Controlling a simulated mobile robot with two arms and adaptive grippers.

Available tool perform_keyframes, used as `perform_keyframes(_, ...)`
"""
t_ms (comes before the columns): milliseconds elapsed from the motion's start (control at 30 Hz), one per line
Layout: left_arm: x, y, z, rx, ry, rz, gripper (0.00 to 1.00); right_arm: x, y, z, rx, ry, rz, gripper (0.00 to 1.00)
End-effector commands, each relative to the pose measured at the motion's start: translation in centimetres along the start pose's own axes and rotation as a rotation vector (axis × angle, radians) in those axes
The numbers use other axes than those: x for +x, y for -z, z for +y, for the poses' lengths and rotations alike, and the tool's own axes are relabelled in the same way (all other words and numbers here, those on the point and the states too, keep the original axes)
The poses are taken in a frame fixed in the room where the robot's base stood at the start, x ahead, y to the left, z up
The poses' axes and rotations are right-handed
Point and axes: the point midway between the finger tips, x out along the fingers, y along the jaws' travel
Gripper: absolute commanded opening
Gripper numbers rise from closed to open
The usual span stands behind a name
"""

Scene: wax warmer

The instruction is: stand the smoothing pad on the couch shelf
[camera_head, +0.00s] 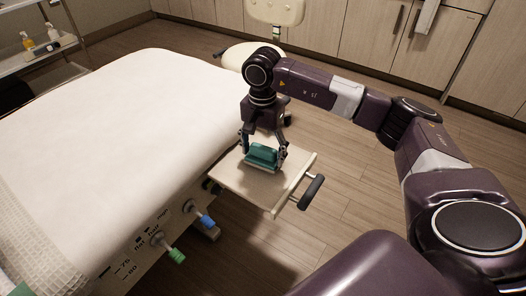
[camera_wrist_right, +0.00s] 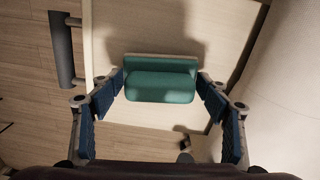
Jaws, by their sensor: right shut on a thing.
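The smoothing pad (camera_head: 262,155) is a small teal block with a raised back part. It also shows in the right wrist view (camera_wrist_right: 160,82), between the fingertips. My right gripper (camera_head: 264,150) is shut on it from its two ends, pointing down. The couch shelf (camera_head: 238,182) is a pale flat board at the couch's side, directly below the pad. The shelf also shows in the right wrist view (camera_wrist_right: 110,30). The pad is over or on the shelf; I cannot tell whether its underside touches. My left gripper is not in view.
The white-covered couch (camera_head: 120,140) fills the left. A black handle (camera_head: 311,192) is on the shelf's outer edge. Green (camera_head: 176,256) and blue (camera_head: 207,222) knobs stick out below the couch. A stool (camera_head: 250,55) stands behind.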

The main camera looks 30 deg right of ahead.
Motion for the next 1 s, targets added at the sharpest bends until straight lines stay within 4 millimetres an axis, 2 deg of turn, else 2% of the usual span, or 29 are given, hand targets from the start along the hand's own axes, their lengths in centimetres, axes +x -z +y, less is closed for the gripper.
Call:
perform_keyframes(367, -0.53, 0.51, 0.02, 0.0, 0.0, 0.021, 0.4, 0.5, 0.02, -0.01, 0.0, 0.0, 0.0, 0.5)
perform_keyframes(967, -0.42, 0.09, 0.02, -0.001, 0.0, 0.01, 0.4, 0.94, 0.03, -0.01, 0.001, 0.0, 0.0, 0.5)
perform_keyframes(1000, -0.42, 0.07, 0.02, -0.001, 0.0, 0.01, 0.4, 0.94, 0.02, 0.0, 0.001, 0.0, 0.0, 0.71)
